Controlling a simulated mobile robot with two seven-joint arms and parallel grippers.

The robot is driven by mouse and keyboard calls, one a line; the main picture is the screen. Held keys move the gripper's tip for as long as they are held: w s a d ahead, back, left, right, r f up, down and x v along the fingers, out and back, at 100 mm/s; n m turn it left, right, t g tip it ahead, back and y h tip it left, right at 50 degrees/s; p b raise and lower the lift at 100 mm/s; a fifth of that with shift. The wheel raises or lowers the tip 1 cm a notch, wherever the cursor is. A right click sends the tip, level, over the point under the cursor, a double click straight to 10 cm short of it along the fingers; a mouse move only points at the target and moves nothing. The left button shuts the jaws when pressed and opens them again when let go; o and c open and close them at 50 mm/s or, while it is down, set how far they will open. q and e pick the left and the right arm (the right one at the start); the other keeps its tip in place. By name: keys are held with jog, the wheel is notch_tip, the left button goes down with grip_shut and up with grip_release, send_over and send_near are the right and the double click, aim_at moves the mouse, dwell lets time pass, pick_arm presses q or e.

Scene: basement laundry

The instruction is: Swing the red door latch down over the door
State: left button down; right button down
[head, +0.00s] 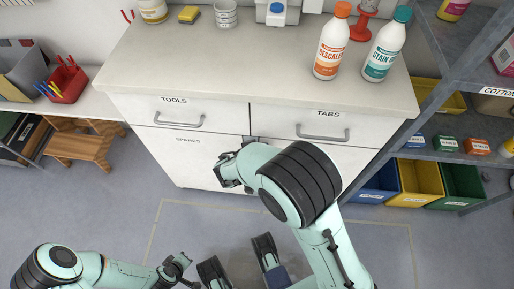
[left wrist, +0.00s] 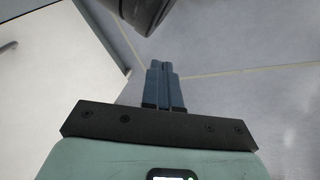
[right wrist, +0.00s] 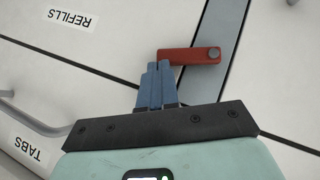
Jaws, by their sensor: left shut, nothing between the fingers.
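The red door latch (right wrist: 185,57) shows in the right wrist view, with its grey pivot on a grey upright strip (right wrist: 230,40). Its free end points left in that view, over the corner of the white door (right wrist: 130,30) labelled REFILLS, slanting towards the drawer gap. My right gripper has its two blue fingers together, tips (right wrist: 158,65) right at the latch's free end; I cannot tell whether they touch. In the head view my right gripper (head: 222,175) is before the cabinet front and hides the latch. My left gripper (head: 187,262) is shut and empty, low over the floor; its fingers show in the left wrist view (left wrist: 163,65).
The TABS drawer (head: 318,126) and TOOLS drawer (head: 185,113) have protruding handles. Bottles (head: 332,45) stand on the counter. A shelf with coloured bins (head: 418,180) is at right, a wooden step stool (head: 82,145) at left.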

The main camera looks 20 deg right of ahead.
pick_arm(q)
jog(key=shift+s+f+g, duration=0.4)
jog(key=shift+s+f, duration=0.35)
jog(key=shift+s, duration=0.35)
pick_arm(e)
jog(key=shift+d, duration=0.2)
pick_arm(q)
jog(key=shift+r, duration=0.1)
jog(key=shift+r+p, duration=0.35)
jog(key=shift+r, duration=0.05)
pick_arm(e)
jog(key=shift+r, duration=0.75)
